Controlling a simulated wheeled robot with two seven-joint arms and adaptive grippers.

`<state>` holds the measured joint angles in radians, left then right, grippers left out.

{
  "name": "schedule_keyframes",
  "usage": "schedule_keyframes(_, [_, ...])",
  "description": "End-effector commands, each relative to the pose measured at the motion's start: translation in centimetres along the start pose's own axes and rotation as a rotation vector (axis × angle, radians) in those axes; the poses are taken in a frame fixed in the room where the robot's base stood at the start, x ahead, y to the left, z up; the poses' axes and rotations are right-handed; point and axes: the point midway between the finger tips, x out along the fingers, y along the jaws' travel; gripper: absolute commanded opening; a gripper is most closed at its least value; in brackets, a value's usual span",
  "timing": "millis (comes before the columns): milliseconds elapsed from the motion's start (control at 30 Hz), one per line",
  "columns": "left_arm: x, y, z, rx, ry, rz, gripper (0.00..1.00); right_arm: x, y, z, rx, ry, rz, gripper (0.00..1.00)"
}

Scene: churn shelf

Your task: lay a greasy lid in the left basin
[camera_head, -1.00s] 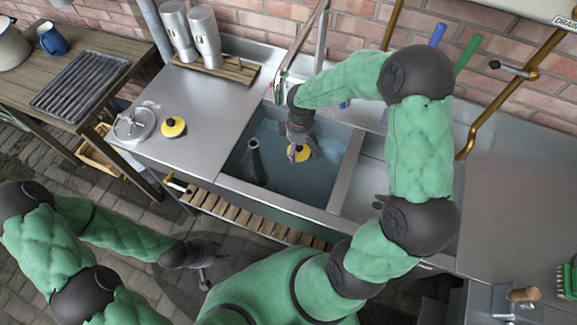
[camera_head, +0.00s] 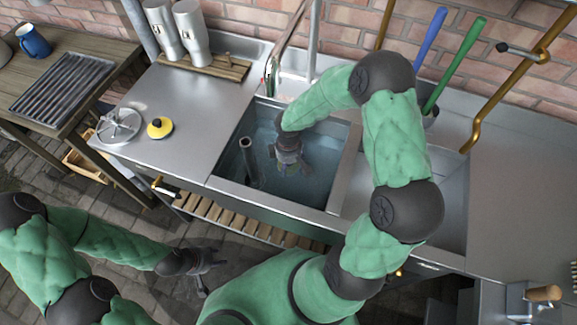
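My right gripper (camera_head: 288,166) reaches down into the left basin (camera_head: 228,182), low at the water. Its fingers look spread apart. A faint yellow-green patch shows below them; the gripper and water hide most of it, so I cannot tell exactly how the lid there lies. A second yellow lid with a dark rim (camera_head: 160,128) lies on the drainboard. Beside it lies a round metal lid with a handle (camera_head: 119,125). My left gripper (camera_head: 210,274) is low in front of the sink, over the floor, with its fingers apart and empty.
A dark standpipe (camera_head: 249,162) stands in the left basin, left of my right gripper. The tap (camera_head: 289,45) is behind the basin. Two metal canisters (camera_head: 180,30) stand on a wooden rack. The drainboard (camera_head: 195,110) has free room.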

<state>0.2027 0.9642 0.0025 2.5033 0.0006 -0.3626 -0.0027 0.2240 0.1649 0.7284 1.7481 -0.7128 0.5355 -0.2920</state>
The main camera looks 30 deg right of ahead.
Motion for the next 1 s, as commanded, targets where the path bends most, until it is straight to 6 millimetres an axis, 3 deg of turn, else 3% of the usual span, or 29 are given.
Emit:
schedule_keyframes(333, [0.2, -0.1, 0.0, 0.000, 0.001, 0.000, 0.40, 0.2, 0.1, -0.1, 0.001, 0.001, 0.002, 0.42])
schedule_keyframes(367, [0.2, -0.1, 0.0, 0.000, 0.001, 0.000, 0.40, 0.2, 0.1, 0.0, 0.001, 0.001, 0.002, 0.78])
schedule_keyframes(433, [0.1, -0.1, 0.0, 0.000, 0.001, 0.000, 0.40, 0.2, 0.1, 0.0, 0.001, 0.001, 0.002, 0.98])
schedule_keyframes(833, [0.0, 0.0, 0.0, 0.000, 0.001, 0.000, 0.40, 0.0, 0.1, 0.0, 0.001, 0.001, 0.002, 0.99])
schedule_keyframes(1000, [-0.8, 0.3, 0.0, 0.000, 0.000, 0.000, 0.40, -1.5, 0.1, -0.1, 0.001, 0.001, 0.003, 0.99])
